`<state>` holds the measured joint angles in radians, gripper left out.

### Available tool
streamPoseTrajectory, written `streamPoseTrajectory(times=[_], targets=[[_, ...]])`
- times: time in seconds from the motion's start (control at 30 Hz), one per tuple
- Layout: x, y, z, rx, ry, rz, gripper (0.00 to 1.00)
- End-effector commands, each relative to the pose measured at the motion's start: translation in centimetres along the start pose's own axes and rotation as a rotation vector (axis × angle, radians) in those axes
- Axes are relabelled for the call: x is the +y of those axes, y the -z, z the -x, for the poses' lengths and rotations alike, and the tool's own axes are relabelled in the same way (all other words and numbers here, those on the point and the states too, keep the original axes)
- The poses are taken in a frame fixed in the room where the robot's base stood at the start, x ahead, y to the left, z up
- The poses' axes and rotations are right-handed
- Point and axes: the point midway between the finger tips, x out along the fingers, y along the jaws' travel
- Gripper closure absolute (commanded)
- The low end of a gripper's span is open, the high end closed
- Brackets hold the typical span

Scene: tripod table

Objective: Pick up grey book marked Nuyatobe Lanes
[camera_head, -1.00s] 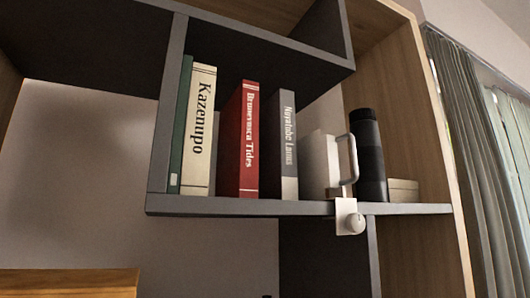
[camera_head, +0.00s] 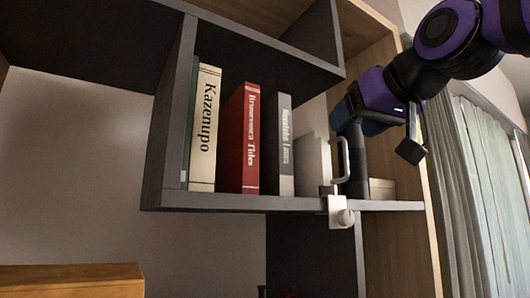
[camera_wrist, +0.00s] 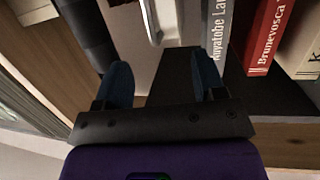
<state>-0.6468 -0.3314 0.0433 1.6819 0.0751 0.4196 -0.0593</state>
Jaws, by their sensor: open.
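The grey book marked Nuyatobe Lanes (camera_head: 285,145) stands upright on the shelf, just right of a red book, with a gap on each side. It also shows in the wrist view (camera_wrist: 217,30), beyond and beside the right finger. My gripper (camera_wrist: 158,78) is open and empty, its blue-padded fingers apart. In the head view my gripper (camera_head: 352,116) is at the right, in front of the black bottle and right of the grey book. It is not touching the grey book. The book's lower part is out of the wrist view.
A red book (camera_head: 243,140) and a cream book marked Kazenupo (camera_head: 204,130) stand further left. A white block (camera_head: 312,160), a white clamp with a handle (camera_head: 341,212), a black bottle (camera_head: 358,165) and a small box (camera_head: 382,188) are at the right. A shelf panel lies above.

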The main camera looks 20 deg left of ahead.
Motion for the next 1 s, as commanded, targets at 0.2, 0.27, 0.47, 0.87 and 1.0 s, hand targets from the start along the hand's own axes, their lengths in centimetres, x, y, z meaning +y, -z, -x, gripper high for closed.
streamPoseTrajectory(times=[0.2, 0.27, 0.47, 0.87, 1.0], targets=[[-6.1, 7.0, -1.1, 0.166, 0.127, 0.016, 0.36], [-6.8, 7.8, -1.2, 0.185, 0.141, 0.017, 0.36], [-7.5, 8.7, -3.3, 0.199, 0.15, 0.015, 0.36], [-8.0, 9.4, -6.8, 0.199, 0.149, 0.016, 0.36], [-8.1, 9.4, -8.5, 0.196, 0.148, 0.016, 0.36]])
